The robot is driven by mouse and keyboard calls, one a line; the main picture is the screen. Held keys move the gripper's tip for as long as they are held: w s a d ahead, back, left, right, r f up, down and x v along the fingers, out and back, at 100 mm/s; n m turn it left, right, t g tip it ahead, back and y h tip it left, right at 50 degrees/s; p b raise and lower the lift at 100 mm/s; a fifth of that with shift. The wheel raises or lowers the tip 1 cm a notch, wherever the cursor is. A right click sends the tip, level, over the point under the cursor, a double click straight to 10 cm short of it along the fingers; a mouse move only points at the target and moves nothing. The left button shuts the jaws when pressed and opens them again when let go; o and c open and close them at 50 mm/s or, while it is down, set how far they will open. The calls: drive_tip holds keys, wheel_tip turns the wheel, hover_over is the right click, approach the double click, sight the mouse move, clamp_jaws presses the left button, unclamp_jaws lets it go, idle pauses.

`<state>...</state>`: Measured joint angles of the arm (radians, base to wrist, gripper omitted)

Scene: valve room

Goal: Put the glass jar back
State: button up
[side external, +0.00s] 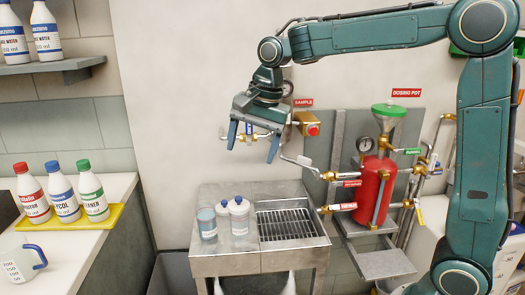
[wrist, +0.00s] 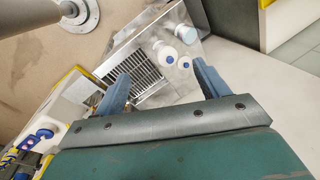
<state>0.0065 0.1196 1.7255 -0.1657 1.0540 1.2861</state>
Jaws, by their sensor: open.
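The glass jar (side external: 207,223) is a clear, bluish vessel standing upright at the left of the steel stand's top. It also shows near the top of the wrist view as a pale blue round shape (wrist: 184,37). Two white bottles (side external: 239,216) with blue caps stand close beside it on the right; in the wrist view, a bottle (wrist: 165,53) is next to the jar. My gripper (side external: 252,145) is open and empty, high above the stand, in front of the sample valve. In the wrist view its fingers (wrist: 160,75) are spread with nothing between them.
The steel stand (side external: 225,265) has a drain grate (side external: 285,225) on its right. The brass sample valve (side external: 307,124) and pipework are on the wall. A red dosing pot (side external: 374,190) stands right. A left counter holds several bottles in a yellow tray (side external: 113,214) and a measuring jug (side external: 22,263).

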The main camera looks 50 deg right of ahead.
drive_tip(key=s+d+f+n+t, duration=0.1)
drive_tip(key=s+n, duration=0.5)
drive_tip(key=s, duration=0.6)
drive_tip(key=s+d+f+n+t+h, duration=0.1)
drive_tip(key=s+n+t, duration=0.1)
drive_tip(key=s+n, duration=0.5)
drive_tip(key=s, duration=0.6)
drive_tip(key=shift+d+f, duration=0.2)
drive_tip(key=shift+f, duration=0.1)
